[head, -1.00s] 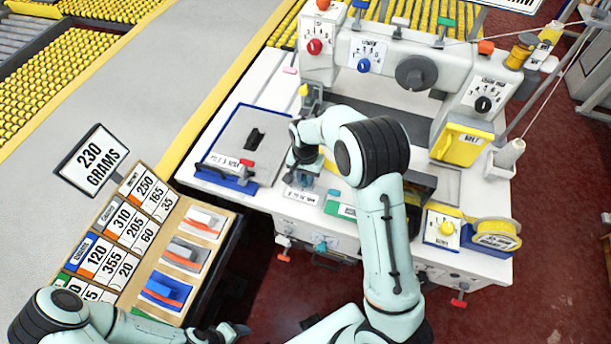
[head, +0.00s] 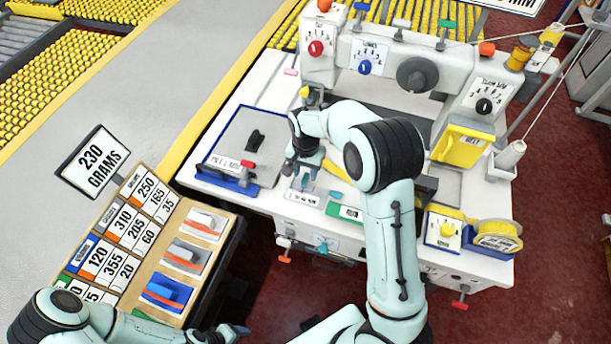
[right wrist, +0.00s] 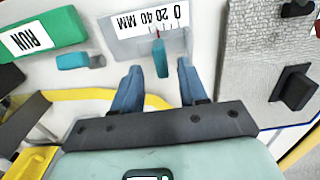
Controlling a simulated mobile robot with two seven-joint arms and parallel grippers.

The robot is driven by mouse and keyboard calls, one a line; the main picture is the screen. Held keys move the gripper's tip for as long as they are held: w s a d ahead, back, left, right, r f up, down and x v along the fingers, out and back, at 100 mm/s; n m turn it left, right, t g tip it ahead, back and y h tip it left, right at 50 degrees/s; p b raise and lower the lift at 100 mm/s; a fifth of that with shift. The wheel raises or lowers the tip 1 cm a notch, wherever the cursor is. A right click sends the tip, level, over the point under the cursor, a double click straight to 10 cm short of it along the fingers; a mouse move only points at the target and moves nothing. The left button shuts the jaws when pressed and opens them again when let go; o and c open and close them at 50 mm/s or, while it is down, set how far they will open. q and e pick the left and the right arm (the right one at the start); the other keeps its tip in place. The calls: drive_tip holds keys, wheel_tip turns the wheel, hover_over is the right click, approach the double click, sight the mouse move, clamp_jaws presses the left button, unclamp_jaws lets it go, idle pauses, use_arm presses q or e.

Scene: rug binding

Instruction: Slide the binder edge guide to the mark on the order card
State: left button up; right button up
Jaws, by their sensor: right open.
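The edge guide is a teal tab (right wrist: 160,57) with a red pointer on a white 0-20-40 MM scale (right wrist: 150,22), upside down in the right wrist view. The pointer is near the 20; its exact reading is too small to tell. My right gripper (right wrist: 158,78) is open, its two blue fingers either side of the tab's near end, with visible gaps. In the head view my right gripper (head: 303,172) is over the scale plate (head: 302,197) at the machine's front. A card (head: 515,4) ending in MM is cut off at the top right. My left gripper (head: 232,331) is low, its jaws unclear.
A teal lever (right wrist: 80,61) and green RUN plate (right wrist: 42,35) lie left of the scale in the wrist view. A grey plate with a black knob (right wrist: 296,90) lies right. A 230 GRAMS sign (head: 94,161) and sample board (head: 180,258) stand left of the machine.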

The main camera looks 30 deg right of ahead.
sight(306, 177)
use_arm(q)
drive_tip(key=shift+w+r+p, duration=0.3)
drive_tip(key=shift+w+r, duration=0.1)
drive_tip(key=shift+r, duration=0.05)
use_arm(e)
wheel_tip(306, 177, up, 9)
drive_tip(key=shift+r, duration=0.2)
